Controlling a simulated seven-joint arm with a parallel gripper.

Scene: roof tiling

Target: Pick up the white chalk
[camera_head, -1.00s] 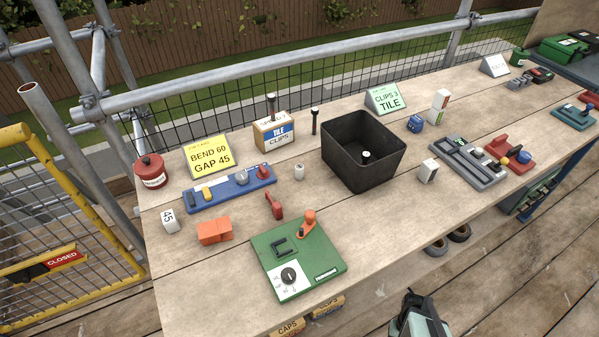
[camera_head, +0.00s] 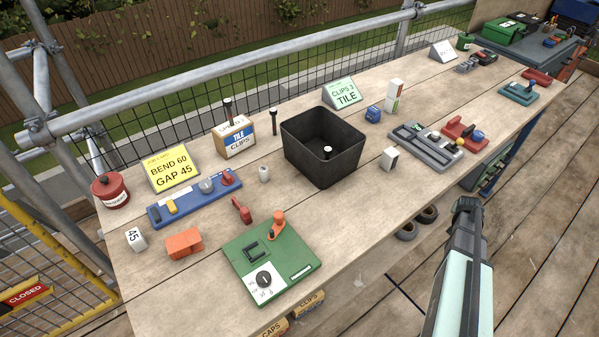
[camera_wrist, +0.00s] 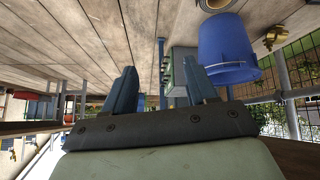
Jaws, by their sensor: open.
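I cannot say for certain which thing is the white chalk. A small whitish cylinder (camera_head: 264,174) stands on the workbench (camera_head: 200,290), between the blue tray and the black bin, and may be it. My gripper (camera_wrist: 160,80) is open and empty in the wrist view, its two blue-grey fingers well apart. In the head view my arm rises at the lower right, off the bench's front edge and far from that cylinder. The wrist view shows no chalk.
On the bench are a black bin (camera_head: 301,152), a blue tray (camera_head: 192,204), a green board (camera_head: 240,258), a grey tray (camera_head: 418,150) and a white block (camera_head: 389,158). A blue bucket (camera_wrist: 226,40) shows in the wrist view.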

